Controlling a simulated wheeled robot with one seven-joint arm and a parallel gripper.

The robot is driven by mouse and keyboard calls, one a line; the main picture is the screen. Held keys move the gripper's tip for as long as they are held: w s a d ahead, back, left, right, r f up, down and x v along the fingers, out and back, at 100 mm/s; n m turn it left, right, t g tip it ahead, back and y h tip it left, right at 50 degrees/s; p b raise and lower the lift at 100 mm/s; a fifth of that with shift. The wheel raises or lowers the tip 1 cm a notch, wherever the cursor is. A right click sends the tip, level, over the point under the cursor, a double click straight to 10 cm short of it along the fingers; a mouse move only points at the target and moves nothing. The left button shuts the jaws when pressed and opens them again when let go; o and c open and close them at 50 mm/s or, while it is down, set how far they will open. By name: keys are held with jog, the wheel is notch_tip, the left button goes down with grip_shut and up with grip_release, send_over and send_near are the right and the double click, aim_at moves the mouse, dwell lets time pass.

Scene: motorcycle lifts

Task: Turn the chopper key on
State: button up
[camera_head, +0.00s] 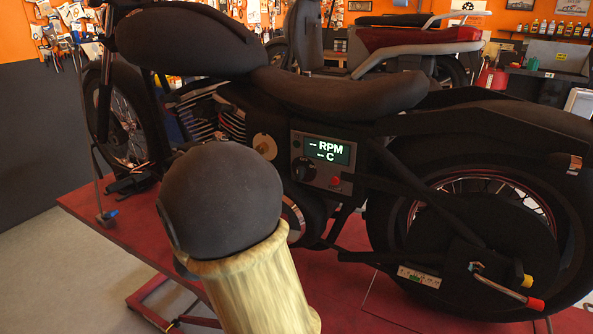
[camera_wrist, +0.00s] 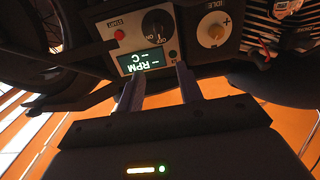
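The chopper (camera_head: 330,92) stands on a red lift. A grey control panel (camera_head: 341,180) is fixed to its side below the seat. The panel has a lit green display (camera_head: 326,149) reading "-- RPM, -- C". A round black key switch (camera_head: 304,169) sits below the display, beside a small red button (camera_head: 336,181). In the wrist view, turned over, the key switch (camera_wrist: 156,22) has ON/OFF lettering; its exact position is hard to tell. My gripper (camera_wrist: 159,70) is open and empty, its two fingers apart near the display side of the panel. The head view does not show my gripper.
The lift's red platform (camera_head: 345,285) is below the bike. The rear wheel (camera_head: 480,230) stands to the right. Another red motorcycle (camera_head: 410,38) is behind.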

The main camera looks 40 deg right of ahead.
aim_at(297, 169)
jog(key=p+x, duration=0.4)
jog(key=x, duration=1.2)
jog(key=shift+w+d, duration=0.1)
jog(key=shift+d, duration=0.1)
jog(key=shift+c, duration=0.3)
grip_shut()
